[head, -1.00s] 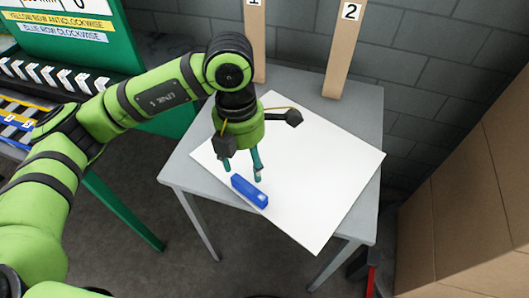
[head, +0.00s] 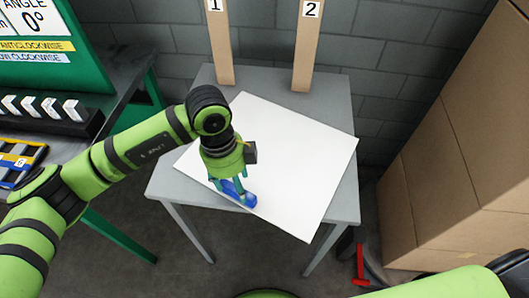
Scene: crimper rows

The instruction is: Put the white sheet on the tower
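The white sheet (head: 290,165) lies flat on the grey table and reaches the table's front edge. The fingers partly hide the block, and contact cannot be made out. My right gripper is out of view. I see nothing that I can clearly identify as the tower.
The grey table (head: 322,100) stands by a block wall. Cardboard boxes (head: 450,150) stand at the right, with a red object (head: 360,268) on the floor. A green-framed bench (head: 130,115) is at the left.

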